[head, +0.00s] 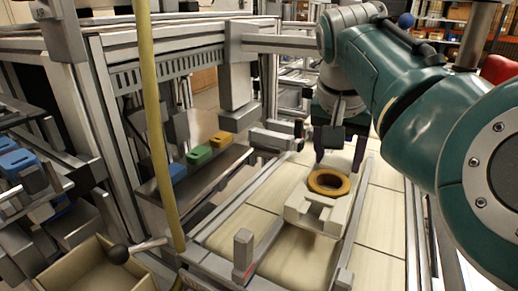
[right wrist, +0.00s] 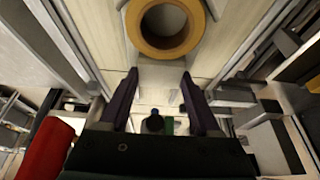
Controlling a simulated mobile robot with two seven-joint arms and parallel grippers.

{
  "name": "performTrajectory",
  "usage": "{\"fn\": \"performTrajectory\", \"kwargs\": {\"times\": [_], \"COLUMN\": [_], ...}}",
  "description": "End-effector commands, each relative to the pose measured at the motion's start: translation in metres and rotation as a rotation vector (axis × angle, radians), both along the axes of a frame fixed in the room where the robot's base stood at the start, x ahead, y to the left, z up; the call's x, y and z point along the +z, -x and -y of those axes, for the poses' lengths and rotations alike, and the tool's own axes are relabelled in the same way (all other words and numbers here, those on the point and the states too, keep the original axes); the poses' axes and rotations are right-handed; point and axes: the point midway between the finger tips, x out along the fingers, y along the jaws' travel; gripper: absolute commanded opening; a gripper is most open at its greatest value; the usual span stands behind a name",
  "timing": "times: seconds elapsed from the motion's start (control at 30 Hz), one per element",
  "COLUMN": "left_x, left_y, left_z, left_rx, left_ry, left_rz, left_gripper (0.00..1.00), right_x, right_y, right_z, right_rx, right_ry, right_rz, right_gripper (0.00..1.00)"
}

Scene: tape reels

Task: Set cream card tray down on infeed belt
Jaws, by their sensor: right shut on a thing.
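The cream card tray (head: 318,215) is a pale block with a notch in its near side. It carries a tan-orange tape reel (head: 328,182), which also shows at the top of the right wrist view (right wrist: 165,28). My right gripper (head: 340,163) comes from above and behind, its dark purple fingers shut on the tray's far end. In the right wrist view the fingertips (right wrist: 159,78) reach the tray's edge below the reel. The tray is over the pale infeed belt (head: 290,262), between its rails; I cannot tell whether it touches. My left gripper is not in view.
Metal rails flank the belt, with a small upright post (head: 243,252) at the near left. A ledge with blue, green (head: 199,155) and yellow blocks stands to the left. A yellow pole (head: 152,115) and an open beige bin (head: 95,268) are further left.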

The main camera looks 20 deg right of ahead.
Motion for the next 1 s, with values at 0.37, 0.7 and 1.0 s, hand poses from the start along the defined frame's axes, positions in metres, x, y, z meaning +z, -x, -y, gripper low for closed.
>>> {"fn": "performTrajectory", "kwargs": {"times": [0.37,0.7,1.0], "left_x": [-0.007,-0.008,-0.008], "left_y": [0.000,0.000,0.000], "left_z": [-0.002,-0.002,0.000], "left_rx": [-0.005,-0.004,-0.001], "left_ry": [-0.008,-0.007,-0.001], "left_rz": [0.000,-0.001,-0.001], "left_gripper": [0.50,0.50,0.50], "right_x": [-0.039,-0.042,-0.042], "right_y": [0.001,0.001,0.001], "right_z": [0.000,0.000,0.000], "right_rx": [-0.002,0.000,0.000], "right_ry": [-0.001,-0.001,-0.001], "right_rz": [0.000,-0.002,-0.002], "right_gripper": [0.00,0.69,0.94]}}
